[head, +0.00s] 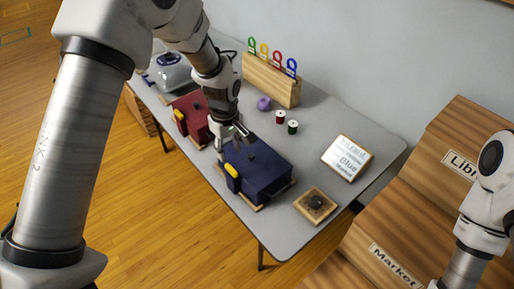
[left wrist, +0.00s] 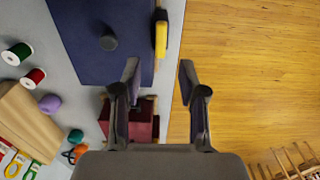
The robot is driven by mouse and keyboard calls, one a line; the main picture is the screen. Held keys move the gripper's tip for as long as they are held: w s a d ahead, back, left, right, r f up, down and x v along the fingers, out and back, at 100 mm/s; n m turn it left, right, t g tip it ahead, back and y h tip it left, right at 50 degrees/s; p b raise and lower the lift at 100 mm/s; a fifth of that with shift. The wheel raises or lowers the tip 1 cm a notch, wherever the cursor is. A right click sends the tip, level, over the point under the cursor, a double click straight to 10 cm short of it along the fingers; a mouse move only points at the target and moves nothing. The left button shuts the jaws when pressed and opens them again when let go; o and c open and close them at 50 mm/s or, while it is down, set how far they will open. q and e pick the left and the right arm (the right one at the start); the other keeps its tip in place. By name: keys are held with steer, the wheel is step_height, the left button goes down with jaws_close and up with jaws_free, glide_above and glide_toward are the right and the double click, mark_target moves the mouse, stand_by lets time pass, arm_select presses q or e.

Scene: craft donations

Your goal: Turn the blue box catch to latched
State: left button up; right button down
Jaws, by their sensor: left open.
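The blue box (head: 262,167) sits on the grey table, with a dark knob on its lid. Its yellow catch (head: 232,171) is on the box's front side, and I cannot tell whether it is latched. My left gripper (head: 233,138) is open and empty, near the box's left end and apart from the catch. In the left wrist view the open fingers (left wrist: 160,78) point toward the yellow catch (left wrist: 161,35), which runs along the edge of the blue box (left wrist: 85,30). My right arm shows at the right edge of the head view; its gripper is out of frame.
The red box (head: 188,112) with another yellow catch stands just left of the blue one. Cartons stand at right.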

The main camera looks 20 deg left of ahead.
mark_target(231, 168)
arm_select(q)
step_height(231, 168, down, 7)
steer(key=shift+f+p, duration=0.15)
steer(key=shift+p, duration=0.45)
steer(key=shift+f, duration=0.15)
jaws_close()
